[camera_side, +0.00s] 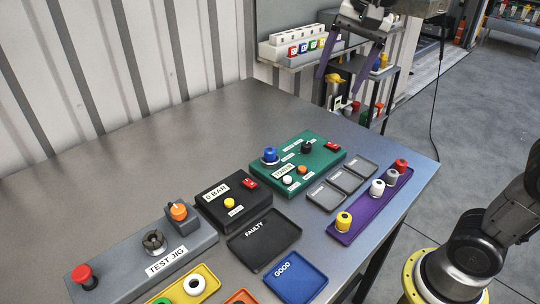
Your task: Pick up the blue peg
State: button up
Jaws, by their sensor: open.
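A blue peg-like piece (270,154) stands upright at the left end of the green box (322,156) on the table. It is the only blue piece of that shape that I see. My gripper (346,70) is at the top of the picture, with its two purple fingers spread apart and nothing visible between them. It is above and well apart from the blue piece.
A purple tray (352,233) holds yellow, white, grey and red pieces. Three small grey trays (326,195), a black box (233,208), a FAULTY tray (264,240), a blue GOOD tray (295,278) and a TEST JIG (130,274) surround it. The table's back left is clear.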

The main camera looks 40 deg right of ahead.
jog(key=w+f+m+g, duration=0.1)
jog(key=w+m, duration=0.1)
jog(key=w, duration=0.5)
jog(key=g, duration=0.2)
send_over(270, 149)
notch_tip(270, 149, down, 10)
notch_tip(270, 149, down, 7)
jog(key=shift+s+f, duration=0.15)
jog(key=shift+f, duration=3)
grip_shut()
